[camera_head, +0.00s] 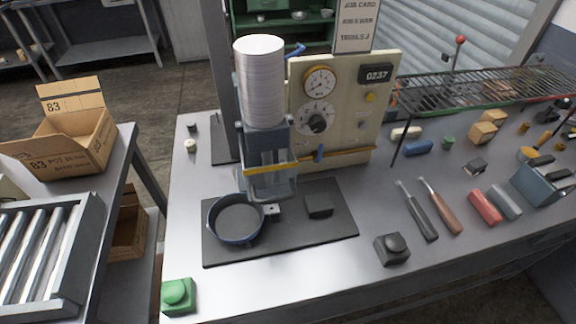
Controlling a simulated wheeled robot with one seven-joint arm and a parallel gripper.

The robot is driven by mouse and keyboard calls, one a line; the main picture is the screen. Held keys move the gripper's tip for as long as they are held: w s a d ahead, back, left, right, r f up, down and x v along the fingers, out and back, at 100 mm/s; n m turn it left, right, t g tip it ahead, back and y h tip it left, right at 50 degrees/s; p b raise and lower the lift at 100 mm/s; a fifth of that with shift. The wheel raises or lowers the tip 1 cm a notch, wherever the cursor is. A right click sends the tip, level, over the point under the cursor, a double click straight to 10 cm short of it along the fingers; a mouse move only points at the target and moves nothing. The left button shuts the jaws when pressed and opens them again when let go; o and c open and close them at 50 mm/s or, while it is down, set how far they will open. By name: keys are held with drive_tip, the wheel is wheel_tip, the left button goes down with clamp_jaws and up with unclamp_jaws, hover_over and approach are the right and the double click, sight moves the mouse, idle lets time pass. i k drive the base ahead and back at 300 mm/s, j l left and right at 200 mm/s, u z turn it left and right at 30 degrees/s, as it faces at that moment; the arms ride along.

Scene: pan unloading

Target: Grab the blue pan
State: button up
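The blue pan (236,222) is a small round pan with a dark inside and a blue rim and side. It rests upright on the left part of a black mat (325,236) on the metal workbench (220,289). A short grey piece (272,209) sits at its right side; I cannot tell whether this belongs to the pan. The pan is just in front of the lower end of a grey machine head (268,145). I cannot make out my gripper in the head view.
A white ribbed cylinder (260,85) stands on the machine head, beside a gauge panel (340,105). A small dark block (319,205) lies right of the pan. A green button box (178,295) is at the front left.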

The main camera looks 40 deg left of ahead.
sight(234, 218)
drive_tip(key=u, duration=1.25)
